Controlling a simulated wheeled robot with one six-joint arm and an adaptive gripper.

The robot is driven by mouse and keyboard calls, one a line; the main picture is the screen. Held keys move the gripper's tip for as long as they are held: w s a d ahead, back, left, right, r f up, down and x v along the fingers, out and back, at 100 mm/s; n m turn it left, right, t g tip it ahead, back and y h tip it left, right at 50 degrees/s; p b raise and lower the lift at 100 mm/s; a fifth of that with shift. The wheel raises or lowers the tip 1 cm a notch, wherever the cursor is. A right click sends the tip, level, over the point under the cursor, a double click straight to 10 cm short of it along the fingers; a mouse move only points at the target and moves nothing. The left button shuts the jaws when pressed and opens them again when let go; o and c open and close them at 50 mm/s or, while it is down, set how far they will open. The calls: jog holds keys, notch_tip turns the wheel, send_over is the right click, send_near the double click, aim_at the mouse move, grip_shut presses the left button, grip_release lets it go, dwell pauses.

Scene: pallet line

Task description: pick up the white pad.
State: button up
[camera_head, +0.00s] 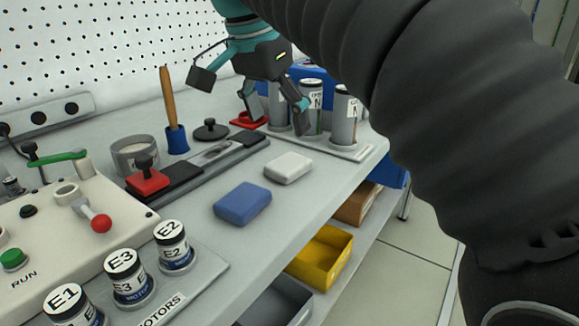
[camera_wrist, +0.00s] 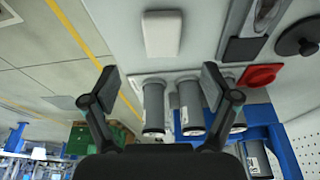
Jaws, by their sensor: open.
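The white pad (camera_head: 288,168) lies flat on the grey bench top, near its front edge. It also shows in the wrist view (camera_wrist: 162,34) at the top middle, beyond my fingertips. My gripper (camera_head: 275,115) is open and empty. In the head view it hangs above the far part of the bench, beside the grey cylinders and apart from the pad. In the wrist view my gripper (camera_wrist: 162,85) has its two fingers spread wide, with the grey cylinders showing between and behind them.
A blue pad (camera_head: 242,204) lies nearer than the white one. Several grey cylinders stand in a rack (camera_head: 355,152) at the far end. A yellow bin (camera_head: 321,258) sits on the lower shelf.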

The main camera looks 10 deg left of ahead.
aim_at(288, 162)
jog(key=b+x, duration=0.1)
jog(key=x, duration=0.8)
jog(key=shift+w+a, duration=0.1)
jog(key=shift+w, duration=0.05)
jog(key=c, duration=1)
